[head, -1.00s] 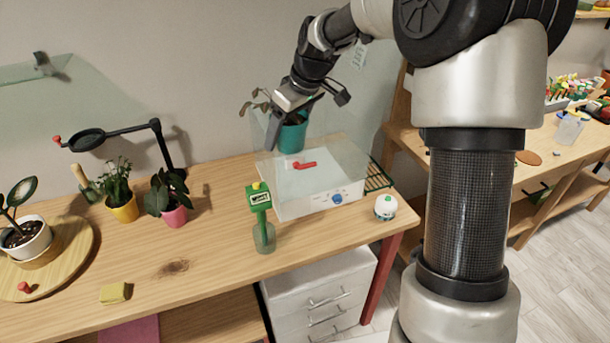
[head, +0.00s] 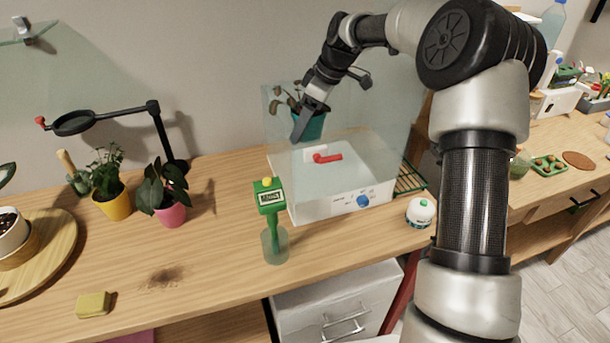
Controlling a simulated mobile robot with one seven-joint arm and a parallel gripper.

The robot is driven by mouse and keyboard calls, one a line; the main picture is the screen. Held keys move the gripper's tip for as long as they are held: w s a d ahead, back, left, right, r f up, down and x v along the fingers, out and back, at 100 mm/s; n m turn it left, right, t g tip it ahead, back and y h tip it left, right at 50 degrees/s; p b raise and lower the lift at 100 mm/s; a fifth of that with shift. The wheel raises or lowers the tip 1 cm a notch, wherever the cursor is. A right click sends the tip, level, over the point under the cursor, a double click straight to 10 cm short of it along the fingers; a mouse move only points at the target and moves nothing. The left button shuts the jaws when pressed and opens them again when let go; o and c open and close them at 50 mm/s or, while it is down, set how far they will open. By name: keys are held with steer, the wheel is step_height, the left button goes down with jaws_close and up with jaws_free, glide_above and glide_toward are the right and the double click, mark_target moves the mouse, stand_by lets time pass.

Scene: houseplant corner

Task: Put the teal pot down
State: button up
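The teal pot (head: 312,128) holds a leafy plant (head: 289,101) and is near the back of a clear-walled box with a white base (head: 345,207). My gripper (head: 304,124) reaches down from above with a finger across the pot's left side. It appears shut on the pot, though the far finger is hidden. The pot looks upright. I cannot tell whether its bottom touches a surface or hangs above it.
A red handle (head: 328,158) lies in front of the pot. A green meter (head: 270,203) stands in a glass at the box's left. A white round device (head: 420,212) is at right. Pink (head: 170,214) and yellow (head: 112,203) pots stand left.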

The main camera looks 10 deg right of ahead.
step_height(320, 180, down, 16)
steer(key=shift+f+b, duration=0.25)
steer(key=shift+b, duration=0.3)
steer(key=o, duration=1.3)
steer(key=p+v, duration=0.1)
steer(key=v, duration=1.1)
steer(key=shift+a+r, duration=0.1)
steer(key=shift+r, duration=0.1)
